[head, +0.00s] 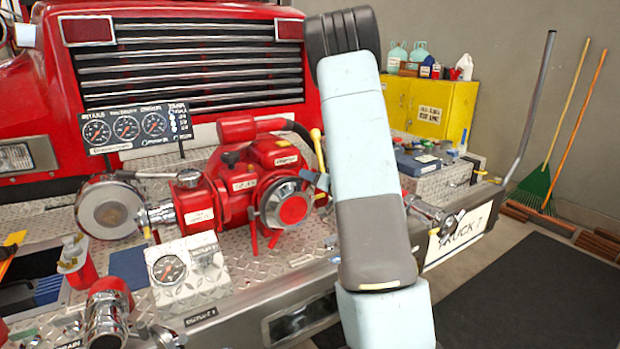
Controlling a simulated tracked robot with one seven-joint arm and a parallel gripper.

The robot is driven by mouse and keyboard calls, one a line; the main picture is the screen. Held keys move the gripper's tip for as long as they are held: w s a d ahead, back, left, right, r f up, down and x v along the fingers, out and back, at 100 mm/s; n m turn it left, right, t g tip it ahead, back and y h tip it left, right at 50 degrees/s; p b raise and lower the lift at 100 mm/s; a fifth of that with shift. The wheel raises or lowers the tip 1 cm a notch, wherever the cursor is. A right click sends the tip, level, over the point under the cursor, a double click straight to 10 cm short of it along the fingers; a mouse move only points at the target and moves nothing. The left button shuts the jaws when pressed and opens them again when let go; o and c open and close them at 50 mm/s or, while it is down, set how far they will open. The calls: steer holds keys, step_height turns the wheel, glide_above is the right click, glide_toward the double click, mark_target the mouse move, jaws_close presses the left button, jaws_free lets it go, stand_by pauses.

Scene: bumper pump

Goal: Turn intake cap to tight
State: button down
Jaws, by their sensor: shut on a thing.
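A round chrome cap with a red centre (290,207), which I take to be the intake cap, sits on the front of the red pump (232,190). A small grey-blue part, seemingly a fingertip of my gripper (316,181), shows at the cap's upper right edge. My gripper appears shut on that edge. The rest of my gripper is hidden behind my pale blue and grey arm. Whether the cap is tight cannot be seen.
A larger chrome disc (110,208) is on the pump's left side. A gauge panel (138,128) stands behind it. A gauge box (183,268) sits in front on the diamond-plate bumper. A yellow-handled lever (317,148) rises close above the cap. A yellow cabinet (430,105) stands at the back right.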

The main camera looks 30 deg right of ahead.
stand_by(0.3)
steer(key=shift+w+d+f+m+t, duration=0.1)
steer(key=shift+d+f+m+t, duration=0.2)
steer(key=shift+d+f+m, duration=0.9)
steer(key=shift+d+f+m+t, duration=0.3)
steer(key=shift+d+f+m, duration=0.5)
steer(key=shift+m, duration=0.7)
steer(key=shift+a+f, duration=0.1)
steer(key=shift+f, duration=0.05)
steer(key=c, duration=1)
jaws_free()
steer(key=v, duration=1.3)
steer(key=shift+s, duration=0.35)
